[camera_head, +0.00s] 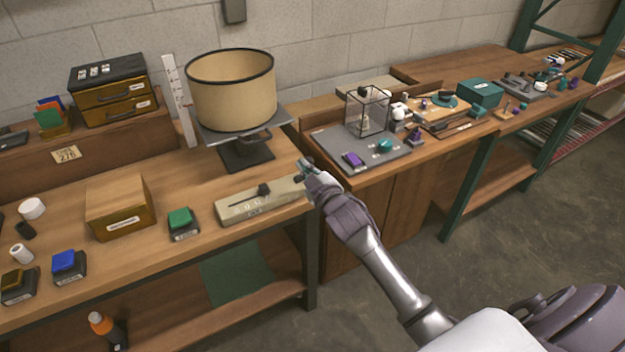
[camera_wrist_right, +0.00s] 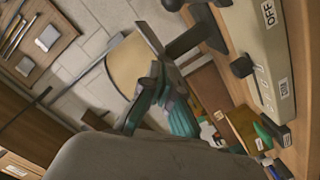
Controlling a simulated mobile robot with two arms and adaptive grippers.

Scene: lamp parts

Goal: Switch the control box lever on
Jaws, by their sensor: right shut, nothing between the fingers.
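The control box (camera_head: 238,208) is a long pale beige box near the front edge of the left workbench. Its dark lever (camera_head: 264,190) stands on top around the middle. In the right wrist view the box (camera_wrist_right: 258,40) is at the upper right, with an "OFF" label at its upper end and another label lower down. The lever's round black knob (camera_wrist_right: 241,66) shows beside it. My right gripper (camera_head: 306,165) is shut and empty just beyond the box's right end, apart from the lever. Its teal fingers (camera_wrist_right: 150,95) show in the wrist view. My left gripper is out of view.
A drum lampshade (camera_head: 232,92) on a dark stand is behind the control box. A green-topped block (camera_head: 181,222) and a wooden box (camera_head: 118,208) sit to its left. A grey mat (camera_head: 335,137) with lamp parts is right of my gripper.

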